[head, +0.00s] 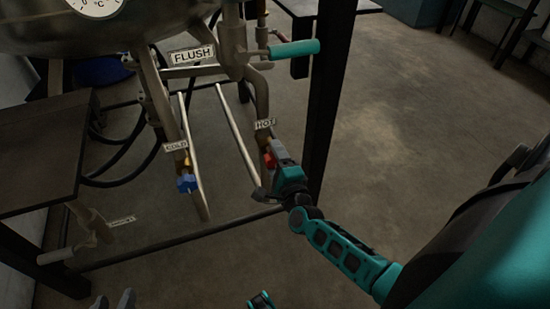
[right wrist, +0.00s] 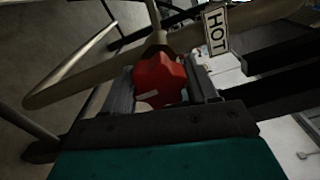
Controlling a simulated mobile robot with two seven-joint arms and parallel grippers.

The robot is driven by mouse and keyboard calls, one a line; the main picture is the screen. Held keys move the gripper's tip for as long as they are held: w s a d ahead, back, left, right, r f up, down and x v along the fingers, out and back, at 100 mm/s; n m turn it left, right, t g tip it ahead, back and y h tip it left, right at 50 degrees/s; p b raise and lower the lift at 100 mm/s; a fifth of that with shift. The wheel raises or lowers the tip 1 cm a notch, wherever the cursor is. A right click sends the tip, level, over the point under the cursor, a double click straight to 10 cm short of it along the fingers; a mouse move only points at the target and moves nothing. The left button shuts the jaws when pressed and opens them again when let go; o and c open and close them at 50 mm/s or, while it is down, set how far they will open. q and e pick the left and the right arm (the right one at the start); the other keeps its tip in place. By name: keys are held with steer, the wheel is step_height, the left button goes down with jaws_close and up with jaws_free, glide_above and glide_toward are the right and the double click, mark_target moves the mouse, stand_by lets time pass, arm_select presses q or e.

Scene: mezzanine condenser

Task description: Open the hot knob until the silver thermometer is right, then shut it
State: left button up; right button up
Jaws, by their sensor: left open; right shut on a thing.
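The red hot knob (right wrist: 160,80) sits between the fingers of my right gripper (right wrist: 165,95) in the right wrist view, beside the HOT tag (right wrist: 216,30). In the head view a bit of the red knob (head: 269,160) shows at my right gripper (head: 272,163), which is shut on it below the HOT tag (head: 265,124). A white dial thermometer (head: 97,4) marked °C, with a silver rim, is cut off by the top edge; its reading cannot be told. My left gripper (head: 114,302) shows only as grey fingertips, apart and empty, at the bottom edge.
A blue knob (head: 187,183) hangs by the COLD tag (head: 175,146). A teal lever (head: 294,49) is beside the FLUSH sign (head: 192,55). A dark upright post (head: 328,95) stands right of the pipes. A dark table (head: 40,150) is at left.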

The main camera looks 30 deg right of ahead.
steer(key=shift+m, duration=0.5)
steer(key=o, duration=1)
steer(key=shift+c, duration=0.2)
arm_select(q)
steer(key=shift+s+a+r+p, duration=0.15)
steer(key=shift+a+r+p, duration=0.35)
steer(key=shift+p, duration=0.75)
arm_select(e)
steer(key=v, duration=1.3)
arm_select(q)
steer(key=shift+d, duration=0.15)
arm_select(e)
steer(key=shift+a, duration=0.1)
